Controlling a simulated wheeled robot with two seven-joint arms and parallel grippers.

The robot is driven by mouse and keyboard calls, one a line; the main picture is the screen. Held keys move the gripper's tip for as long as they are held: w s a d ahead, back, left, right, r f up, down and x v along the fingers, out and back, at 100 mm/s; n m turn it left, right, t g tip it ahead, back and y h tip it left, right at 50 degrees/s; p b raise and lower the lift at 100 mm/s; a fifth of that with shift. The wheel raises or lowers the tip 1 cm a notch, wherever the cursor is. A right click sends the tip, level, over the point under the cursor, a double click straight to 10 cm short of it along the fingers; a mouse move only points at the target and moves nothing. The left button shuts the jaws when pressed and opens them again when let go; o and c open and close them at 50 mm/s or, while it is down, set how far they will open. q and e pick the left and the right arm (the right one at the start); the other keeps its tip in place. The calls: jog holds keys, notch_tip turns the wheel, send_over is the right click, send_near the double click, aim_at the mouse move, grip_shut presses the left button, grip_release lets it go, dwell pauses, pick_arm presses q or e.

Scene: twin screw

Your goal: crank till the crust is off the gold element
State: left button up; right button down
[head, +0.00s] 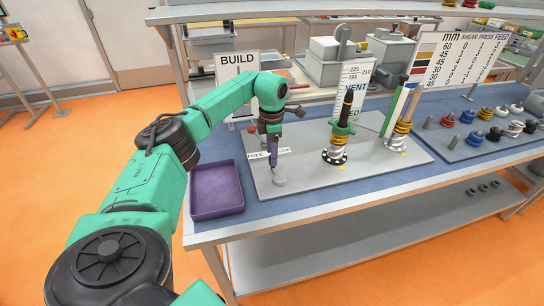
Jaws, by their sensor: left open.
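My left arm reaches in from the left, and its left gripper (273,160) points down over the left part of the grey plate. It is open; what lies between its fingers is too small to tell. A small grey post with a round foot (279,181) stands just below it. In the middle of the plate, a black-tipped column (347,108) carries a green ring (342,129) and gold rings (336,148) above a black-and-white dial. To the right, another column bears gold rings (401,130). I cannot make out crust on either gold stack. My right gripper is not in view.
An empty purple tray (217,210) lies left of the grey plate (300,186) on the blue bench. BUILD (237,62) and VENT/FEED signs stand behind. A rack with several coloured rings (467,117) is at the right. The plate's front strip is clear.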

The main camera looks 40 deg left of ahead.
pick_arm(q)
notch_tip(320, 180, down, 2)
jog(key=shift+d+f, duration=0.15)
jog(key=shift+f, duration=0.1)
jog(key=shift+w+f, duration=0.1)
jog(key=shift+f, duration=0.15)
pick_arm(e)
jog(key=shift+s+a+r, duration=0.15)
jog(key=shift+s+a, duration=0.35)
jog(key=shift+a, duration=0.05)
pick_arm(q)
grip_shut()
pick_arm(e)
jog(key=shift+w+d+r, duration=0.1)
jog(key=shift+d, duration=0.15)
pick_arm(q)
jog(key=shift+p, duration=0.3)
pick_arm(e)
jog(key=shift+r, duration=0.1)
